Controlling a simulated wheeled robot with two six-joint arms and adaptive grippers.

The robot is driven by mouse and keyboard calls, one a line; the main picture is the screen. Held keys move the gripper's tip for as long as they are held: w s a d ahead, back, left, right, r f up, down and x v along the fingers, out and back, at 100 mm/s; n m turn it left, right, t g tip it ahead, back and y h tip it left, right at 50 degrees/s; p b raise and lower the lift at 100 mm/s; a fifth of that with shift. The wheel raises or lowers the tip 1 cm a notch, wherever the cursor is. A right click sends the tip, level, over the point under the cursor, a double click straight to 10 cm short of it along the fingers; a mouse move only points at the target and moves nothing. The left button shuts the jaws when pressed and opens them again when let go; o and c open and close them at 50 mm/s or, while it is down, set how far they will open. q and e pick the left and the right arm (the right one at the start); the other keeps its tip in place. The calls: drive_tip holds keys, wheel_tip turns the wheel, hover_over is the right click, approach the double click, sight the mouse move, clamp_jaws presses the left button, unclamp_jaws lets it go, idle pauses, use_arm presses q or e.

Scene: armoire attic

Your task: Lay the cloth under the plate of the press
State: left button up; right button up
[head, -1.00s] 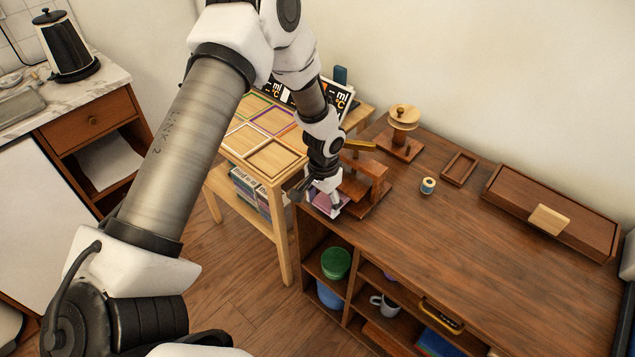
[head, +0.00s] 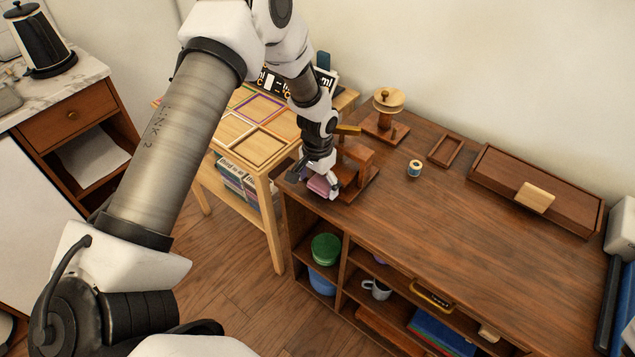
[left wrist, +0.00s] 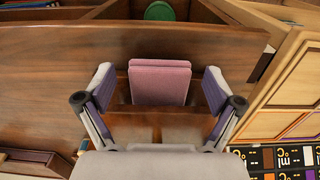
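The folded pink cloth (left wrist: 160,82) lies between the fingers of my left gripper (left wrist: 158,92) in the left wrist view, with a gap on each side. The gripper is open around it and not clamped on it. In the head view the cloth (head: 318,187) shows small and partly covered by my left gripper (head: 320,182), at the left end of the dark wooden bench. The wooden press (head: 356,165) stands just right of the gripper. Its plate is hard to make out, and I cannot tell whether the cloth reaches under it.
On the bench (head: 455,230) stand a wooden spool stand (head: 388,102), a thread spool (head: 414,168), a small tray (head: 446,150) and a long box (head: 540,195). A light wood side table (head: 268,172) adjoins at the left. The bench's front middle is clear.

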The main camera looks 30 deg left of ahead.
use_arm(q)
wheel_tip(320, 180, up, 12)
idle(0.6)
